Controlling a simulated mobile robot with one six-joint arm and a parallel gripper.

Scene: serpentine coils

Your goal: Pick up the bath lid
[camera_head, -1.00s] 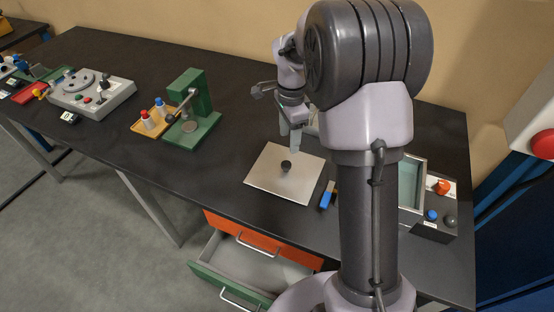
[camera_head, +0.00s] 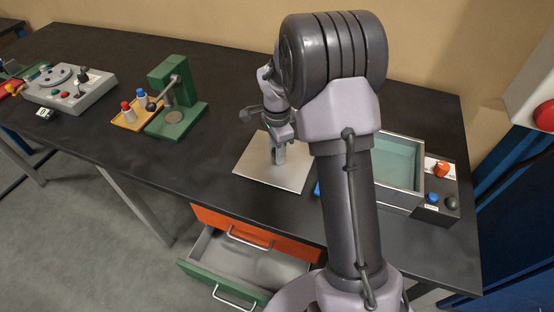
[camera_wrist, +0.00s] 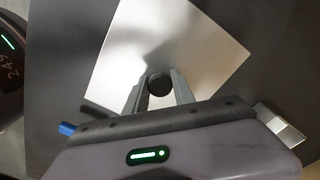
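The bath lid (camera_head: 257,172) is a flat square metal plate lying on the dark bench; it fills the upper middle of the wrist view (camera_wrist: 205,45). Its round black knob (camera_wrist: 159,84) shows between my fingers in the wrist view. In the head view the knob is hidden by my gripper (camera_head: 279,157), which points down over the lid's middle. In the wrist view my gripper (camera_wrist: 159,82) is open, with one finger on each side of the knob and small gaps visible. The bath (camera_head: 423,178), an open grey box with pale teal inside, stands to the right, partly hidden by my arm.
A control panel with a red knob (camera_head: 441,169) adjoins the bath. A blue object (camera_wrist: 67,128) lies close beside the lid. A green press (camera_head: 170,95) and a yellow tray (camera_head: 128,119) stand to the left. A green drawer (camera_head: 222,272) is open below the bench.

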